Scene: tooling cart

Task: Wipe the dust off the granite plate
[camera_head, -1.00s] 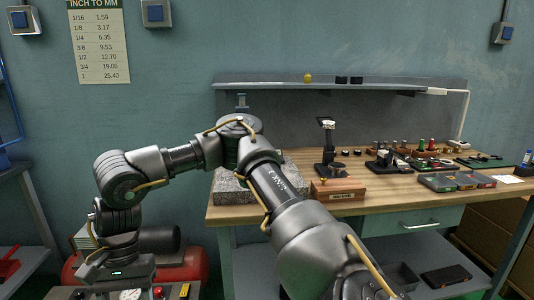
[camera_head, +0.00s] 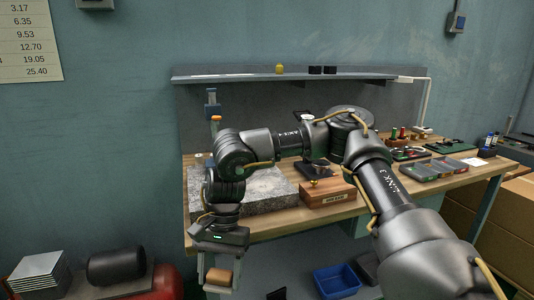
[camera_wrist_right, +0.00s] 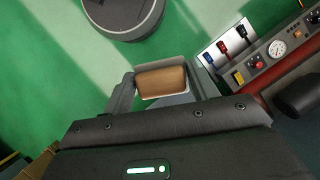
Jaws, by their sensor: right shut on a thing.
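The granite plate (camera_head: 258,190) is a grey speckled slab at the left end of the wooden bench in the head view. My right arm crosses in front of it and hides part of its top. My right gripper (camera_head: 219,280) hangs pointing down in front of the bench's left front edge, apart from the plate. It is shut on a tan block (camera_head: 220,276), which also shows between the fingers in the right wrist view (camera_wrist_right: 160,81). I cannot tell whether any dust lies on the plate. My left gripper is not in view.
A wooden box (camera_head: 328,194) stands right of the plate, near the front edge. A blue-topped stand (camera_head: 212,110) rises behind the plate. A shelf (camera_head: 290,77) runs along the back. Trays (camera_head: 430,171) lie farther right. A blue bin (camera_head: 337,281) sits below the bench.

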